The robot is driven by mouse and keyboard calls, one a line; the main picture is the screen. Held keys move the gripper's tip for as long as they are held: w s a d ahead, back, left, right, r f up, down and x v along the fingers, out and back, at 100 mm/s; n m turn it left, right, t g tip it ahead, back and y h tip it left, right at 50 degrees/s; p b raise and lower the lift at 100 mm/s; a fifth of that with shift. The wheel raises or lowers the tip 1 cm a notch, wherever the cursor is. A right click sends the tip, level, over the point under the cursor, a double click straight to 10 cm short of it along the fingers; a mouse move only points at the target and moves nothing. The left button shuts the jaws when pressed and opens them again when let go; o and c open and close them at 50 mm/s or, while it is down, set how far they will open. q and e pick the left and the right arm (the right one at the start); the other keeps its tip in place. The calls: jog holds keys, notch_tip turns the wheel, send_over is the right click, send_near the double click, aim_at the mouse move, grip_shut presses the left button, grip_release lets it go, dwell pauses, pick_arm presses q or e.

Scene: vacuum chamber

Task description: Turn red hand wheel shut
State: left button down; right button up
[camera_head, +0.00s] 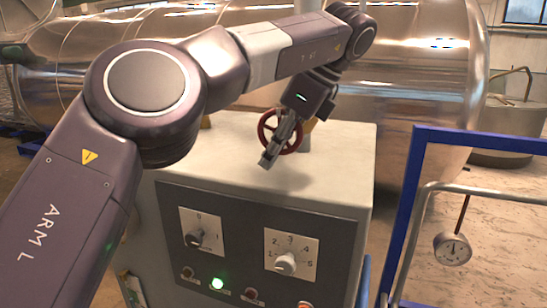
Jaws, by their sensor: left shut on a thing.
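The red hand wheel (293,141) stands upright above the top of a pale control cabinet, towards its back. My left arm comes in from the left and reaches over the cabinet. My right gripper is not in view.
The cabinet's front panel (250,228) has two dial knobs, a lit green lamp (217,283) and several buttons. A large shiny metal chamber (440,60) fills the back. A blue frame (410,200) stands at the right, near a hanging round gauge (453,249).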

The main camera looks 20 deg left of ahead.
pick_arm(q)
jog(key=shift+f, duration=0.15)
dwell(0.3)
jog(key=c, duration=2)
grip_release()
